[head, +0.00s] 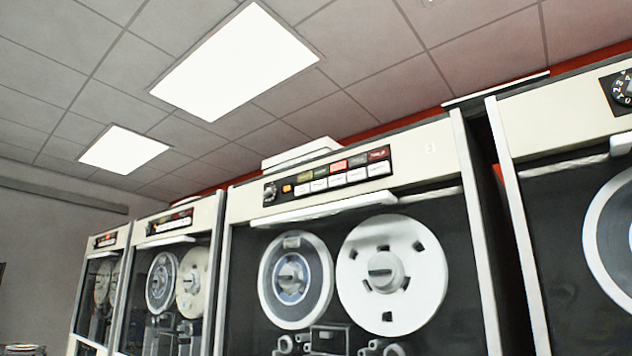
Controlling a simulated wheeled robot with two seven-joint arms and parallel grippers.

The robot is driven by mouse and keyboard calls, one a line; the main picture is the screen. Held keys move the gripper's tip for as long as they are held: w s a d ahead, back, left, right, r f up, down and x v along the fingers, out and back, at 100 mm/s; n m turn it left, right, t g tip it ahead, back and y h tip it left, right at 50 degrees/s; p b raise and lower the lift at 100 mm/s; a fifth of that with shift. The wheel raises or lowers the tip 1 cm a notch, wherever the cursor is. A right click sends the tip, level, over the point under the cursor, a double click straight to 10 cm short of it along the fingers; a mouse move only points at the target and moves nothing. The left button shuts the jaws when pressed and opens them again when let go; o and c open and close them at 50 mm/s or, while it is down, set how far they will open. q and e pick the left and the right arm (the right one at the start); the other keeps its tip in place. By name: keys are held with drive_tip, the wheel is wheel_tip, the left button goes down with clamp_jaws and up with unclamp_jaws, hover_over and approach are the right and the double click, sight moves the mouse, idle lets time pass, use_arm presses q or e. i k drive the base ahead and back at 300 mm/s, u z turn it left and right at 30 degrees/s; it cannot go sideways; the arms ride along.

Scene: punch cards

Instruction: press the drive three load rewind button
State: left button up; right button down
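A row of several cream tape drives with dark glass fronts stands across the view. The large middle drive (410,151) carries a black control panel (271,187) with a dial, a small orange light (287,189), a row of coloured indicators and a row of white buttons (337,181) below them. A small pale label (430,147) sits right of the panel, its mark too small to read surely. The lettering on the buttons is not legible, so I cannot tell which is load rewind. Neither of my grippers is in view.
Two smaller-looking drives (208,217) (122,238) stand to the left, each with its own panel. Another drive (560,110) is close at the right, its dial (622,88) cut by the frame. A handle bar (325,209) runs below the middle panel.

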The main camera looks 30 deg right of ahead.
sight(306, 188)
drive_tip(key=k, duration=0.95)
drive_tip(key=u, duration=0.8)
drive_tip(key=i, duration=2.4)
drive_tip(key=z, duration=1.3)
drive_tip(key=i, duration=0.55)
drive_tip(key=z, duration=0.6)
